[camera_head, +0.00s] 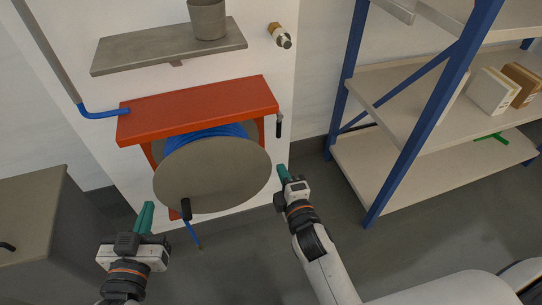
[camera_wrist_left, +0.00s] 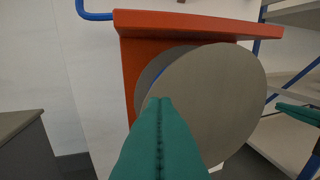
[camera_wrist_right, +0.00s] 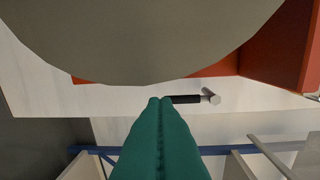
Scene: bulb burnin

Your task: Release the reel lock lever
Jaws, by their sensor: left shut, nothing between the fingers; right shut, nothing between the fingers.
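The reel lock lever (camera_head: 279,126) hangs at the right side of the orange reel bracket (camera_head: 200,108), with a black grip pointing down. In the right wrist view the lever (camera_wrist_right: 188,99) shows its black grip and silver end just beside my fingertips; I cannot tell whether they touch. My right gripper (camera_head: 283,171) is shut and empty, below the lever and right of the grey reel disc (camera_head: 215,172). My left gripper (camera_head: 147,208) is shut and empty, at the lower left of the disc. In the left wrist view its fingers (camera_wrist_left: 160,102) overlap the disc.
Blue hose is wound behind the disc, and a black handle (camera_head: 186,208) sits at the disc's lower edge. A shelf with a grey cup (camera_head: 207,18) and a brass fitting (camera_head: 279,35) are above. A blue-framed rack (camera_head: 425,120) stands right, a grey cabinet (camera_head: 35,215) left.

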